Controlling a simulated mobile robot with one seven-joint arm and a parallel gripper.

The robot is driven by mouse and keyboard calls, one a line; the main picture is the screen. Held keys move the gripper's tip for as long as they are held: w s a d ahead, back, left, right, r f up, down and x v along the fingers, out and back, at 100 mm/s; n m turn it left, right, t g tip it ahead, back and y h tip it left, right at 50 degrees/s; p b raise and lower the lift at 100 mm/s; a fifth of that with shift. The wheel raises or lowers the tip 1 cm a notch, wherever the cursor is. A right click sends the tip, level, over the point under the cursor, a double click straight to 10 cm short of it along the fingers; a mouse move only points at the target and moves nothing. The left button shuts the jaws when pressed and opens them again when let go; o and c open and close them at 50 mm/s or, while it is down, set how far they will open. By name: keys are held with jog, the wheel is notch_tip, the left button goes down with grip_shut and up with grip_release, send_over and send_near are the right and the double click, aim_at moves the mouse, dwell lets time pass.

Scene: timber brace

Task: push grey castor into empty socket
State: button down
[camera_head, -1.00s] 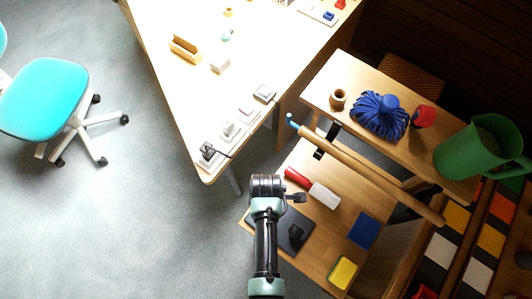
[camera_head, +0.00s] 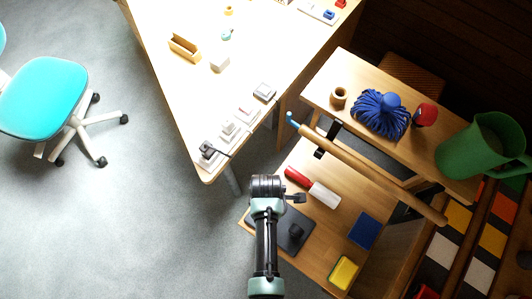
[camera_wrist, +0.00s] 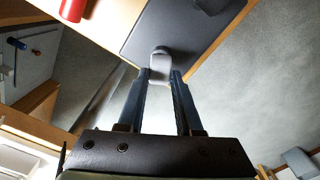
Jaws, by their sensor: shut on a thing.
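In the wrist view my gripper (camera_wrist: 160,76) is shut on a small light-grey rounded piece, seemingly the grey castor (camera_wrist: 160,62). The castor is between the fingertips, over the edge of a dark grey plate (camera_wrist: 175,38). I cannot tell whether it touches the plate. The plate (camera_head: 280,240) also shows in the head view on the lower wooden shelf, partly behind my arm. A black lump (camera_head: 296,231) sits on it. My fingertips and the castor are hidden in the head view. I cannot make out an empty socket.
A red-and-white roller (camera_head: 312,187), a blue pad (camera_head: 363,230) and a yellow sponge (camera_head: 343,271) lie on the lower shelf (camera_head: 315,235). A long wooden pole (camera_head: 370,170) slants above it.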

jog(key=shift+f, duration=0.4)
dwell(0.8)
jog(key=c, duration=0.5)
grip_release()
jog(key=shift+r, duration=0.15)
notch_tip(320, 180, up, 13)
jog(key=p, duration=0.1)
dwell(0.3)
